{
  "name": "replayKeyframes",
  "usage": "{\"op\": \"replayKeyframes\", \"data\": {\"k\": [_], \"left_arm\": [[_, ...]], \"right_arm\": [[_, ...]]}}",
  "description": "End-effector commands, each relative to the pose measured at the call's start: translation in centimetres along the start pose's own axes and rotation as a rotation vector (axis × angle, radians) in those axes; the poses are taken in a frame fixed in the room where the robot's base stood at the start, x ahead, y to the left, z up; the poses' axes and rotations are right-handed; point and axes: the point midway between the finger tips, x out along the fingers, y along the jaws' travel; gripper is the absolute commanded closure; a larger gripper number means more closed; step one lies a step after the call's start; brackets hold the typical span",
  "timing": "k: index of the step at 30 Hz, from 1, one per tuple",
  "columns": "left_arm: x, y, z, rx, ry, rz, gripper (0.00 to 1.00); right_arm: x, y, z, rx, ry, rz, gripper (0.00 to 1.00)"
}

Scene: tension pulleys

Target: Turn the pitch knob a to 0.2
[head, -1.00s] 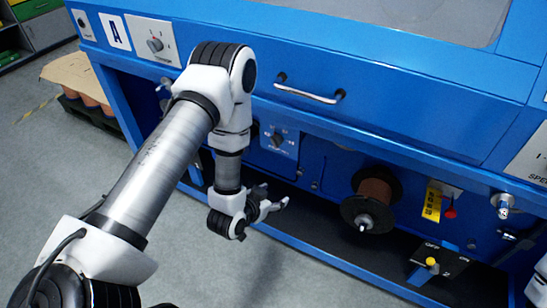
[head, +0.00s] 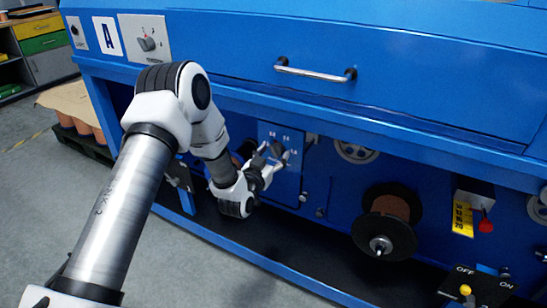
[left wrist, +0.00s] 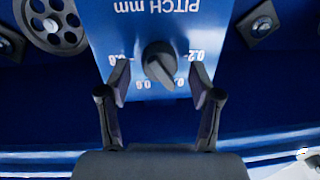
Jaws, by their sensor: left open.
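The pitch knob (left wrist: 159,66) is a dark round knob with a raised ridge on a light blue panel (left wrist: 145,18) marked PITCH mm. The panel appears upside down in the left wrist view. The ridge slants to the lower right, seemingly toward the 0.4 mark; the 0.2 mark is at the right. My left gripper (left wrist: 160,82) is open, with one finger on each side of the knob and gaps showing. In the head view, my left gripper (head: 270,163) is in front of the pitch panel (head: 293,175) and partly covers it. My right gripper is not in view.
A drawer handle (head: 315,72) sticks out above the panel. A dark spool (head: 388,212), a yellow-labelled red-knob lever (head: 485,226) and an ON/OFF switch box (head: 480,285) are to the right. A tension knob (head: 148,43) is at upper left. Grey floor is clear at lower left.

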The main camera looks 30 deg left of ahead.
Motion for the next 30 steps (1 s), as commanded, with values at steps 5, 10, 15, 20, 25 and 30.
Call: {"op": "replayKeyframes", "data": {"k": [5, 10, 15, 20, 25, 30], "left_arm": [[0.46, 0.01, 0.02, -0.001, -0.002, 0.000, 0.36], [0.43, 0.02, 0.02, 0.000, -0.002, 0.000, 0.61], [0.43, 0.02, 0.02, 0.000, -0.001, 0.000, 0.96], [0.43, 0.02, 0.01, -0.004, -0.001, 0.000, 0.96], [0.43, 0.01, -0.01, -0.030, -0.003, 0.000, 0.96], [0.43, -0.01, -0.06, -0.099, -0.007, 0.001, 0.96]], "right_arm": [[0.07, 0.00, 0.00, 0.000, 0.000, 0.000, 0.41], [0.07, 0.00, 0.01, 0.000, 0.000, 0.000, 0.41], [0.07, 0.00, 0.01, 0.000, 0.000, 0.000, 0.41], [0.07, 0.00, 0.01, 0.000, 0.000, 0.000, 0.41], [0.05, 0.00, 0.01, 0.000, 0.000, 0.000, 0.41], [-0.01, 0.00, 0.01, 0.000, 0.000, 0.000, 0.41]]}}
